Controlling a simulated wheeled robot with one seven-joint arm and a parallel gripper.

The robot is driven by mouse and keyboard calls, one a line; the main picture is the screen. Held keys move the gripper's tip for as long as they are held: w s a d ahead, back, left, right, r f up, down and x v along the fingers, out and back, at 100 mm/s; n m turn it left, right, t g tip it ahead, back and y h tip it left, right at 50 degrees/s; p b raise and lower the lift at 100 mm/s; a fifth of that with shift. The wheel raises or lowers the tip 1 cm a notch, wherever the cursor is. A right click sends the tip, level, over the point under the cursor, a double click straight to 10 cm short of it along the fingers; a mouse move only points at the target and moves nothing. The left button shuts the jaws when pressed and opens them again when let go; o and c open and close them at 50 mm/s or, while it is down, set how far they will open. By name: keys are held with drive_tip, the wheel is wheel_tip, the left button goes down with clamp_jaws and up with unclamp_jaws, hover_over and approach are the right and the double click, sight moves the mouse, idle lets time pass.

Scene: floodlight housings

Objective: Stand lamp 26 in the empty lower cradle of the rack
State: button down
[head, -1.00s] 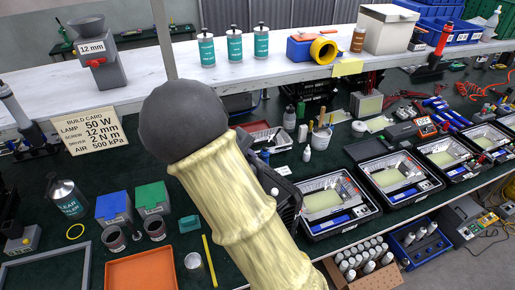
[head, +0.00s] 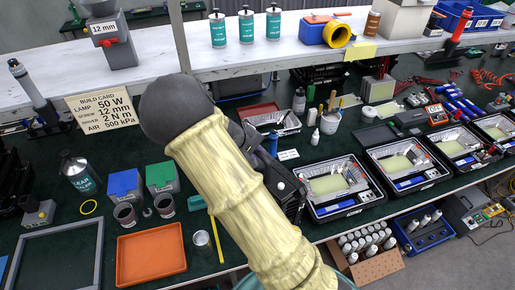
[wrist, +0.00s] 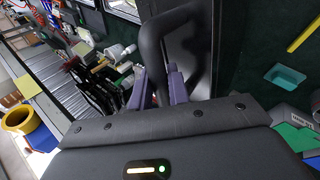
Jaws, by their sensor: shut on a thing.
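In the wrist view my gripper (wrist: 160,88) has its two purple fingers closed around a dark curved bracket (wrist: 152,45). A dark flat panel (wrist: 203,50) shows beside and behind the bracket; I cannot tell whether they are one lamp. No number 26 is legible. In the head view my pale sleeved arm covers the middle of the bench and hides the fingertips and what they hold. Several open floodlight housings with silver interiors, such as this one (head: 312,209), stand in a row on the right. I cannot make out the rack or its lower cradle.
An orange tray (head: 150,256), a grey frame (head: 98,262), blue (head: 124,184) and green (head: 161,177) bins and cups crowd the left bench. A white shelf (head: 150,55) runs along the back. A carton of canisters (head: 378,267) and a blue crate (head: 424,238) stand below the right edge.

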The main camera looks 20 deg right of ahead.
drive_tip(key=shift+w+f+p, duration=0.1)
drive_tip(key=shift+f+p, duration=0.25)
drive_tip(key=shift+f, duration=0.9)
drive_tip(key=c, duration=1.3)
unclamp_jaws()
drive_tip(key=shift+f, duration=0.15)
drive_tip(key=b+v, duration=0.4)
drive_tip(key=v, duration=0.8)
drive_tip(key=shift+s, duration=0.2)
